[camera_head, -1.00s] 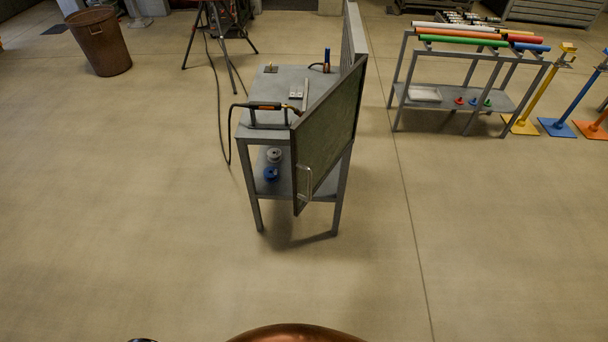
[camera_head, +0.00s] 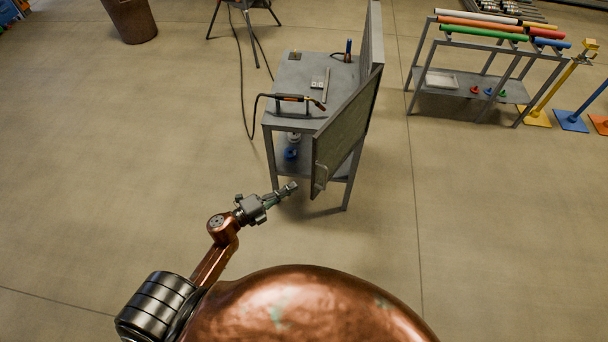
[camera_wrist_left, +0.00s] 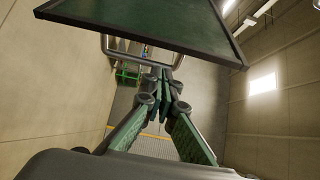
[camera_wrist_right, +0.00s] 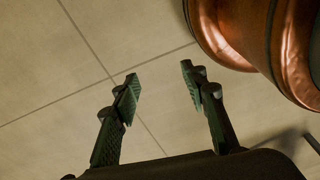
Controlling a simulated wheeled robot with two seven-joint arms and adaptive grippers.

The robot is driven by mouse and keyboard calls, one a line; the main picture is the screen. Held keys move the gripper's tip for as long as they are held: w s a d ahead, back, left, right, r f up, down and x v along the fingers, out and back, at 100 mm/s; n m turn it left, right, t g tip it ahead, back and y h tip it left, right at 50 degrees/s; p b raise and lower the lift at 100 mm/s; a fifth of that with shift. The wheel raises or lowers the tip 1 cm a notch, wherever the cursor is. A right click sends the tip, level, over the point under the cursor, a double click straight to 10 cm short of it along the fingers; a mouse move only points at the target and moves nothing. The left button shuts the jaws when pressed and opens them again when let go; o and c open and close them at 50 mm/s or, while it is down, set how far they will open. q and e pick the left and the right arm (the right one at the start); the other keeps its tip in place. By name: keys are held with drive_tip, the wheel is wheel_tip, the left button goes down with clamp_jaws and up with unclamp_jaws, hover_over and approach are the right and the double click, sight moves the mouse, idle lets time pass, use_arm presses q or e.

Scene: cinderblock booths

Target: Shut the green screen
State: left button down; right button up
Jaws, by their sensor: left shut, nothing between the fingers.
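The green screen (camera_head: 345,133) is a dark green framed panel hinged at the right side of a grey welding table (camera_head: 300,75). It stands swung out past the table's front right corner. Its metal handle (camera_head: 321,177) is near the lower front edge. My left gripper (camera_head: 292,187) is shut and empty, just left of the handle in the head view. In the left wrist view the closed fingers (camera_wrist_left: 161,85) overlap the handle bar (camera_wrist_left: 112,52), with the panel (camera_wrist_left: 150,22) above; I cannot tell if they touch. My right gripper (camera_wrist_right: 160,83) is open and empty over bare floor.
A torch (camera_head: 297,99) with a hose rests on the table, and spools (camera_head: 291,153) sit on its lower shelf. A rack of coloured tubes (camera_head: 485,33) stands at the right. A brown bin (camera_head: 131,18) is at the back left. The floor around the table is mostly clear.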

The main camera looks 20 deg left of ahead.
sight(313, 175)
use_arm(q)
drive_tip(key=p+x, duration=0.2)
drive_tip(key=x, duration=0.7)
drive_tip(key=shift+w+d+p, duration=0.15)
drive_tip(key=shift+p, duration=0.2)
drive_tip(key=shift+w, duration=0.1)
use_arm(e)
drive_tip(key=r, duration=0.2)
drive_tip(key=shift+a+r, duration=0.35)
drive_tip(key=shift+d, duration=0.2)
use_arm(q)
drive_tip(key=shift+f, duration=0.1)
use_arm(e)
drive_tip(key=shift+f, duration=0.1)
